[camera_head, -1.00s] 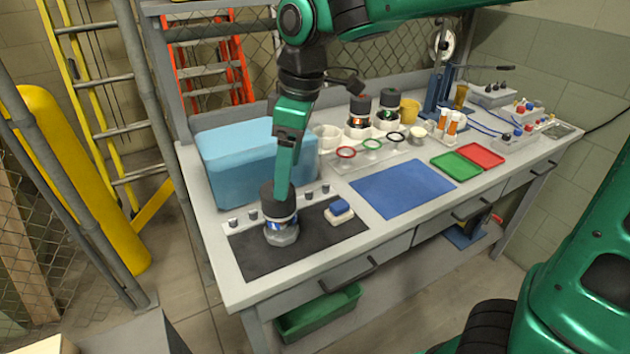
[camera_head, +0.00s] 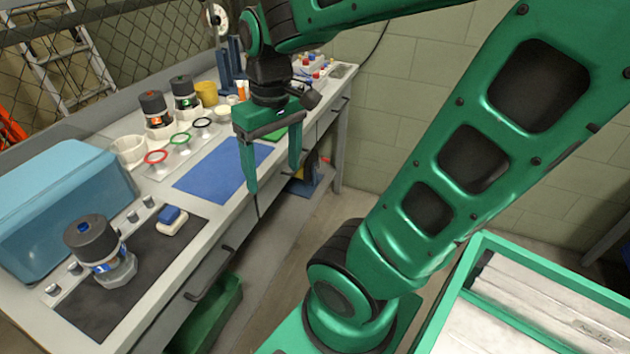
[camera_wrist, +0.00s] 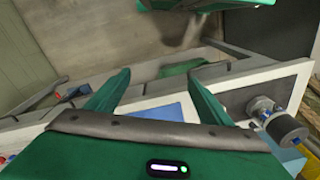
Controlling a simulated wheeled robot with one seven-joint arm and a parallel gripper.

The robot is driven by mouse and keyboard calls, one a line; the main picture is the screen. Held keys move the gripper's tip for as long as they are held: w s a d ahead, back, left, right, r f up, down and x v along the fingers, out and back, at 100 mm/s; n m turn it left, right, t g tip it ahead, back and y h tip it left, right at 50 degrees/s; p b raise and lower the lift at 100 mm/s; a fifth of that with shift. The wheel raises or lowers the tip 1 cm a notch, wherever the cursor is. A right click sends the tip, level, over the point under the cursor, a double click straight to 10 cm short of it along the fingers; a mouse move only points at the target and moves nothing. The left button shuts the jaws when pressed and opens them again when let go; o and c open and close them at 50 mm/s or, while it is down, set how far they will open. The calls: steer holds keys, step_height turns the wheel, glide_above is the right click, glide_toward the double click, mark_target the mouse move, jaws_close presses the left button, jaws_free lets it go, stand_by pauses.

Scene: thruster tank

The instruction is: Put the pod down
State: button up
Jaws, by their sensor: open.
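A pod (camera_head: 98,252) with a dark grey cap, blue label and clear faceted base stands upright on the black mat (camera_head: 150,262) at the left of the bench. It also shows at the right edge of the wrist view (camera_wrist: 283,127). My gripper (camera_head: 274,184) is open and empty, fingers pointing down, near the bench's front edge by the blue mat. It is well to the right of the pod and apart from it. In the wrist view my gripper (camera_wrist: 157,82) has nothing between its fingers.
A light-blue box (camera_head: 60,200) stands behind. Two similar pods (camera_head: 155,112) (camera_head: 184,95) stand at the back. The blue mat (camera_head: 215,172) is bare where visible.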

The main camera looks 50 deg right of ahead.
steer(key=s+d+f+m, duration=0.2)
steer(key=s+d+m, duration=0.2)
steer(key=s, duration=0.4)
steer(key=shift+s+d+f+m, duration=0.2)
steer(key=shift+d+f+m, duration=0.15)
steer(key=shift+m, duration=0.15)
steer(key=shift+w+f+g, duration=0.2)
steer(key=shift+w+g, duration=0.1)
steer(key=shift+w, duration=0.35)
